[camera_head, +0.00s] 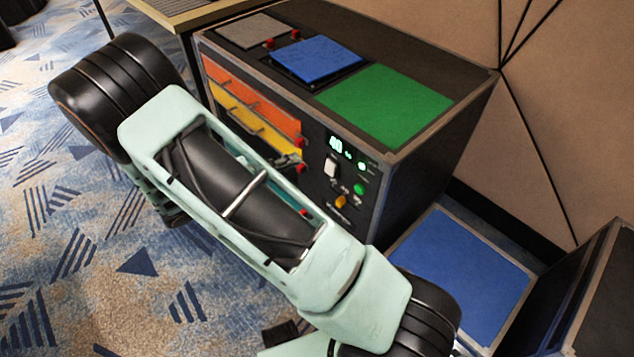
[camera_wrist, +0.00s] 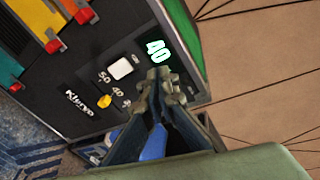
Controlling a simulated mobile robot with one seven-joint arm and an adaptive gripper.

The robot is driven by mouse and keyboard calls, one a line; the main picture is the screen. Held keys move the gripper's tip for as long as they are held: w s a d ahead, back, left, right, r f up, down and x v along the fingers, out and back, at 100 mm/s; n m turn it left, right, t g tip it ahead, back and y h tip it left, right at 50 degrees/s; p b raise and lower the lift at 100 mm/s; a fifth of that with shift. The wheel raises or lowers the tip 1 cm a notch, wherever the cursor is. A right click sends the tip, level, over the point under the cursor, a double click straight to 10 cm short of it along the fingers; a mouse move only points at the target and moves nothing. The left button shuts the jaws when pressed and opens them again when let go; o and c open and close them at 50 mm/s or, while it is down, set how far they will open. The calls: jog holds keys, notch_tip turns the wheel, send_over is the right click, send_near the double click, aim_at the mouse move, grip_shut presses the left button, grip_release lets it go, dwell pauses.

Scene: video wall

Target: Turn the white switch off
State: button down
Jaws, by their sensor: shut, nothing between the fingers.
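The white switch (camera_head: 331,167) is a small rocker on the black front panel of a cabinet, just below a lit display (camera_head: 336,144). In the wrist view the white switch (camera_wrist: 121,68) is in plain sight, left of my gripper's fingertips. My gripper (camera_wrist: 166,84) is shut and empty, with its tips in front of the panel near the display, which reads 40. A gap shows in the picture between the tips and the switch; I cannot tell their depth from the panel. In the head view I cannot clearly make out my gripper.
A yellow knob (camera_wrist: 105,101) sits near the switch. A green button (camera_head: 360,189) is on the panel. Orange and yellow drawers (camera_head: 250,115) are left of it. Blue (camera_head: 318,59) and green (camera_head: 385,104) plates lie on the cabinet top. A blue-topped box (camera_head: 465,275) stands at right.

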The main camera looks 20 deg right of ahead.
aim_at(328, 170)
jog(key=s+a+f+n+t+b, duration=0.1)
jog(key=a+f+n+b, duration=0.1)
jog(key=f, duration=0.9)
jog(key=shift+a+n+b, duration=0.35)
jog(key=shift+a+n, duration=0.2)
jog(key=shift+n, duration=0.35)
jog(key=b+x, duration=0.3)
jog(key=x, duration=1.1)
jog(key=shift+r, duration=0.1)
